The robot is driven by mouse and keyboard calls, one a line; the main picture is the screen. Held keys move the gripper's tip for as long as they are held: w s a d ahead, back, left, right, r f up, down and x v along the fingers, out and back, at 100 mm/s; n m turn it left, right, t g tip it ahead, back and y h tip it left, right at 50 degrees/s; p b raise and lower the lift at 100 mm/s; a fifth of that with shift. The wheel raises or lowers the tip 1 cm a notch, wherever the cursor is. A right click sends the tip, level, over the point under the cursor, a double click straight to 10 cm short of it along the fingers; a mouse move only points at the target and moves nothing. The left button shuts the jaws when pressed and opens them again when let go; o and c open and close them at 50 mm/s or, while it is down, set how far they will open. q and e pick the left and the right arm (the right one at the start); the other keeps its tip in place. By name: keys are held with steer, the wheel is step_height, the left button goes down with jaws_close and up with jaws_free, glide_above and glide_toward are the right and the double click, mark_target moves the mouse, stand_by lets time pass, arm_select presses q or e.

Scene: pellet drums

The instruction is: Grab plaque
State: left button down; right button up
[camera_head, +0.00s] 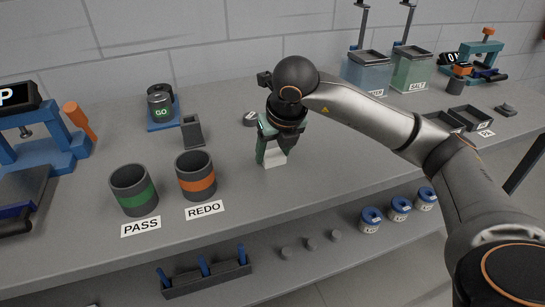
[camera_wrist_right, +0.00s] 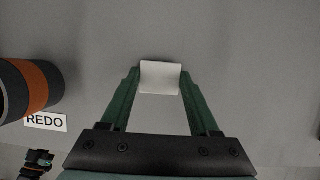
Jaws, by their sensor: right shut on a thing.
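The plaque (camera_wrist_right: 160,78) is a small pale, off-white block between the fingertips in the right wrist view. It also shows in the head view (camera_head: 274,157), low under the gripper, close to the bench top. My right gripper (camera_head: 271,148) has green fingers and is shut on the plaque, with one finger on each side of it; it also shows in the wrist view (camera_wrist_right: 160,82). Whether the plaque touches the bench, I cannot tell. My left gripper is not in view.
A cup with an orange band (camera_head: 196,178) above a REDO label and one with a green band (camera_head: 134,190) above a PASS label stand left of my gripper. A small grey holder (camera_head: 192,133) and a scale (camera_head: 162,108) stand behind. The bench front by my gripper is clear.

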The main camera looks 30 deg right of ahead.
steer(key=c, duration=0.4)
steer(key=shift+r, duration=0.15)
